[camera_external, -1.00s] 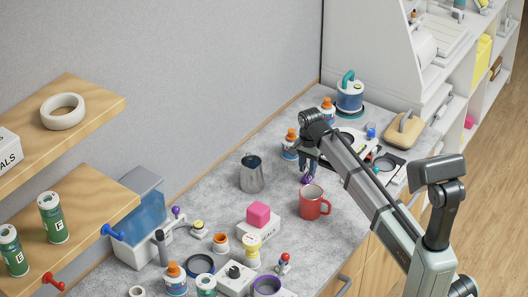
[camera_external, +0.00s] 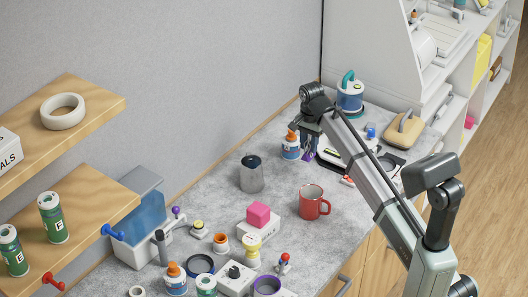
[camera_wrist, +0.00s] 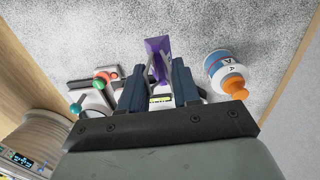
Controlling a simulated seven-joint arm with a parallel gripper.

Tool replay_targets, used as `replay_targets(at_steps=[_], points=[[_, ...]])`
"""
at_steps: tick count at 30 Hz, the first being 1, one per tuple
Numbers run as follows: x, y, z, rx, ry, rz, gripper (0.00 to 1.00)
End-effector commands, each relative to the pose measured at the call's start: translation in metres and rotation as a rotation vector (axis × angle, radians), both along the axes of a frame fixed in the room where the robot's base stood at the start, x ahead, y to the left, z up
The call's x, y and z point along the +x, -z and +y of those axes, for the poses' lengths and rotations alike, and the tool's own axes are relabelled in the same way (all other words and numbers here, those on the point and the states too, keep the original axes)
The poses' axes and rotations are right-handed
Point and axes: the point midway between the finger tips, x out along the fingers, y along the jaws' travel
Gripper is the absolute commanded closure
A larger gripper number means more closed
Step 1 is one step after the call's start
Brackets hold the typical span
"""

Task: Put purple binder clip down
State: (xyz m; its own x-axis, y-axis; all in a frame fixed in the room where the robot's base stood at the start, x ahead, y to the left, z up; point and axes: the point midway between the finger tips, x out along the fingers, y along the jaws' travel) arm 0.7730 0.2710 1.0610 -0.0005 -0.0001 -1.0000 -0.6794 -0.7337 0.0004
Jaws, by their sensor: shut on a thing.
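The purple binder clip (camera_wrist: 158,58) is between the fingers of my gripper (camera_wrist: 158,82) in the wrist view, its purple body sticking out past the fingertips. In the external view my gripper (camera_external: 308,142) hangs over the far part of the grey counter, and the purple clip (camera_external: 308,155) shows at its lower end. My gripper is shut on the clip. I cannot tell whether the clip touches the counter.
A white bottle with an orange cap (camera_external: 291,145) stands close beside my gripper; it also shows in the wrist view (camera_wrist: 228,75).

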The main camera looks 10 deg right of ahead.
Motion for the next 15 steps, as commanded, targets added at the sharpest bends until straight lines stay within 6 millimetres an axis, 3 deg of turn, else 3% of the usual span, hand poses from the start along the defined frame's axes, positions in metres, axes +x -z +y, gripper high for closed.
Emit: replay_targets(at_steps=[11,15], points=[[0.001,-0.054,0.001,0.001,0.0,-0.002,0.98],[0.0,-0.053,0.028,0.0,-0.001,0.0,0.98]])
